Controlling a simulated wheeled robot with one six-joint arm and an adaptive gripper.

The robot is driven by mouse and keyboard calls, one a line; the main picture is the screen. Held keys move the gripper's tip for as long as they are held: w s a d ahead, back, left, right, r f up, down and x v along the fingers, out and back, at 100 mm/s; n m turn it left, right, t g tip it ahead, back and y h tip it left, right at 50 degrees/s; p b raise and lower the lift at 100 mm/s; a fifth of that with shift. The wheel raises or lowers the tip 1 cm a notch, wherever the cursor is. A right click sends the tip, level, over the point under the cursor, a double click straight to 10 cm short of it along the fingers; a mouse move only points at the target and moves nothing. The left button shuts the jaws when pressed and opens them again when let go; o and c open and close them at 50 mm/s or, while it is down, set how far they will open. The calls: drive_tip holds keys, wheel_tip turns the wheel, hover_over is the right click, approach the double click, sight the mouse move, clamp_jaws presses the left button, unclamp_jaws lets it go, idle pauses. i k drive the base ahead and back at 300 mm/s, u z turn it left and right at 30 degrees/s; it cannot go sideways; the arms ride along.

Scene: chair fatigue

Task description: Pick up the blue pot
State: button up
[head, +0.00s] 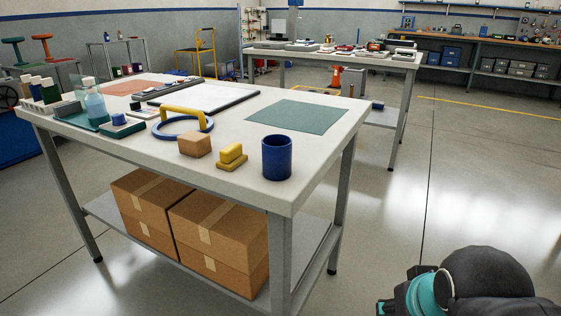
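The blue pot (277,158) is a dark blue, open-topped cylinder. It stands upright on the white worktable (250,188), close to the near right corner. My arm shows as a dark grey and teal part at the bottom right of the head view, apart from the table and the pot. My gripper's fingers cannot be made out there.
Left of the pot are a yellow block piece (232,157), a wooden block (194,144) and a blue ring with a yellow handle (184,121). A green mat (298,115) lies behind it. Floor at right is clear.

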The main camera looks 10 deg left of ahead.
sight(276, 148)
drive_tip(key=u, duration=2.35)
drive_tip(key=i, duration=3.2)
drive_tip(key=z, duration=4.35)
